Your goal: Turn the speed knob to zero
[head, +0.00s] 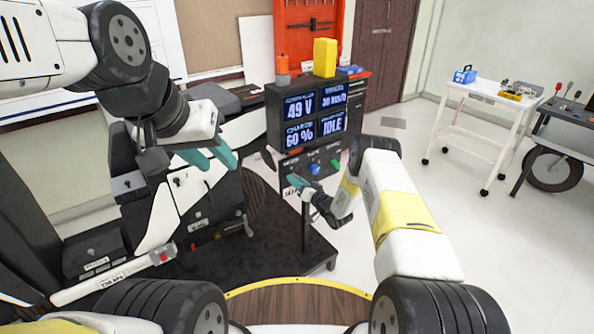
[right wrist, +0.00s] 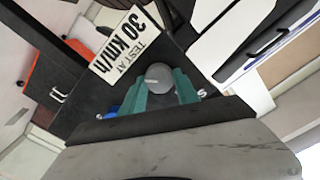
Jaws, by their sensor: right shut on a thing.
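The speed knob (right wrist: 158,77) is a grey round knob with a pale pointer line on the dark control panel. It shows in the right wrist view between the two teal fingers of my right gripper (right wrist: 161,84), which is shut on it. In the head view my right gripper (head: 296,183) is at the left part of the panel below the display and hides the knob. My left gripper (head: 221,163) is open and empty, held in the air left of the panel.
The display (head: 315,115) reads 49 V, 60 %, 30 km/h and IDLE. A blue knob (head: 314,169) and a green knob (head: 335,163) sit right of my right gripper. A "TEST AT 30 km/h" label (right wrist: 126,45) is beside the knob. A white cart (head: 488,105) stands far right.

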